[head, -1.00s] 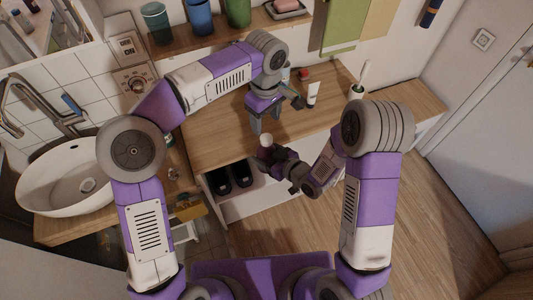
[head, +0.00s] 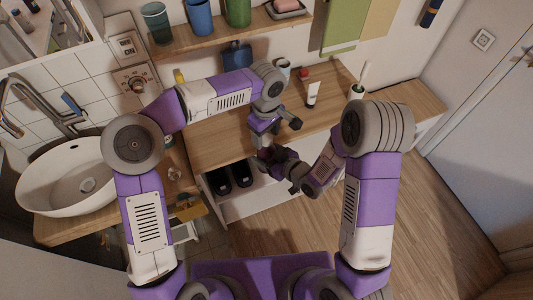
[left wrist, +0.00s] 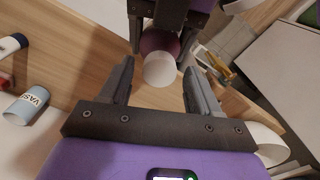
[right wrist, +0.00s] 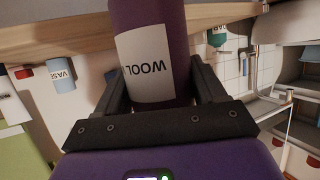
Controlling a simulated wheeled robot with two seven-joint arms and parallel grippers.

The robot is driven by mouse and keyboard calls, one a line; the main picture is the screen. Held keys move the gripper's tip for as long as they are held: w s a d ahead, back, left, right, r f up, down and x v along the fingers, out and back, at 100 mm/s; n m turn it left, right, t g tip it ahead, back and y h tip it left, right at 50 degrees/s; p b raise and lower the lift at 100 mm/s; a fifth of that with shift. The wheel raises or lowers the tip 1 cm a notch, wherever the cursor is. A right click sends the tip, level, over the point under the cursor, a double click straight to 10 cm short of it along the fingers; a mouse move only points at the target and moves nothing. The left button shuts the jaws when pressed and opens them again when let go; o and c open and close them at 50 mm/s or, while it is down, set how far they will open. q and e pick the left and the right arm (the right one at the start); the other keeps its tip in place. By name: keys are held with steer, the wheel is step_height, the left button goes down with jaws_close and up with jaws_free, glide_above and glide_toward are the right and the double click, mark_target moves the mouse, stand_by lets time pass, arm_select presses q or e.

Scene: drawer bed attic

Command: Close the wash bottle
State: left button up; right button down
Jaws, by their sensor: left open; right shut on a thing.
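The wash bottle is dark purple with a white label reading "WOOL" and fills the upper middle of the right wrist view (right wrist: 178,30). My right gripper (right wrist: 158,75) is shut on it. In the left wrist view the bottle (left wrist: 157,42) shows beneath a round white top (left wrist: 160,70); I cannot tell whether that top is fully seated. My left gripper (left wrist: 160,85) is open, its fingers apart on either side of the white top. In the head view my left gripper (head: 264,140) is just above my right gripper (head: 272,160), and the bottle is mostly hidden.
The wooden counter (head: 215,140) lies behind the grippers. On it stand a white tube (head: 312,95), a light blue container (head: 283,68), a blue box-like item (head: 237,55) and a brush holder (head: 357,90). Dark slippers (head: 241,174) sit on the shelf below. A basin (head: 65,185) is at left.

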arm_select(q)
steer(key=shift+f, duration=0.25)
